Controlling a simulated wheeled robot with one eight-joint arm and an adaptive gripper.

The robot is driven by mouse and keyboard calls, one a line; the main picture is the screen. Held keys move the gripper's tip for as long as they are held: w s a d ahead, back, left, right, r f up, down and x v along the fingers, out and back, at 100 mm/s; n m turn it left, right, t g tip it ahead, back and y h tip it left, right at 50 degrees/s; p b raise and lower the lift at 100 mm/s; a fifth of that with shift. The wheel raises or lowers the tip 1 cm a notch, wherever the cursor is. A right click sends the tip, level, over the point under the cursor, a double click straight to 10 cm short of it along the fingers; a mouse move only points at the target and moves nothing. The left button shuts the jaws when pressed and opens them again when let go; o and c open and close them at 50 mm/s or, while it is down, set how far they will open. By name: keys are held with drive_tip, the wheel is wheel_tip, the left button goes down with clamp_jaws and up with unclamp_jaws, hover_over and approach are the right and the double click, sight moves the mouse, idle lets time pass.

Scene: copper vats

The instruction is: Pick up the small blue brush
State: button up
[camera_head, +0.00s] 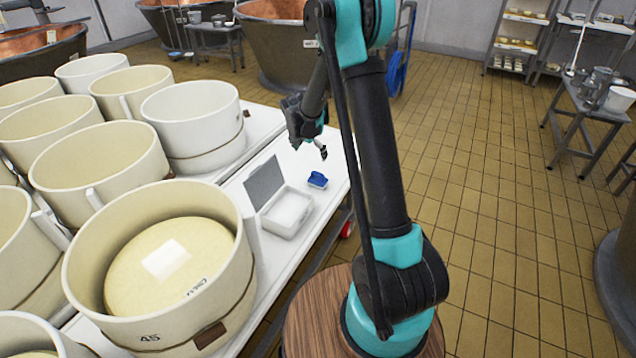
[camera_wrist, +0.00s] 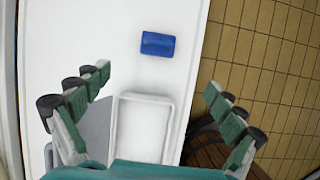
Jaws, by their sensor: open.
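The small blue brush (camera_head: 317,180) lies on the white table (camera_head: 337,165), close to its right edge. It also shows in the wrist view as a short blue block (camera_wrist: 158,44), above the middle of the picture. My gripper (camera_head: 314,147) is above the table, higher than the brush and behind it in the head view. In the wrist view its two teal and black fingers (camera_wrist: 168,98) are spread wide apart with nothing between them. The brush is beyond the fingertips, apart from them. No part of the brush seems hidden.
An open white box (camera_head: 288,212) with its grey lid raised stands beside the brush; it is low between the fingers in the wrist view (camera_wrist: 141,128). Several cream cheese moulds (camera_head: 160,262) crowd the table's left.

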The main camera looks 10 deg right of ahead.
sight(317, 173)
drive_tip(key=shift+n, duration=0.3)
drive_tip(key=x, duration=1.8)
drive_tip(key=shift+w+a, duration=0.1)
drive_tip(key=shift+w, duration=0.1)
drive_tip(key=shift+c, duration=0.4)
drive_tip(key=c, duration=1.3)
wheel_tip(317, 173, up, 20)
drive_tip(key=shift+r, duration=0.1)
drive_tip(key=shift+c, duration=0.2)
drive_tip(key=o, duration=0.6)
drive_tip(key=shift+c, duration=1.4)
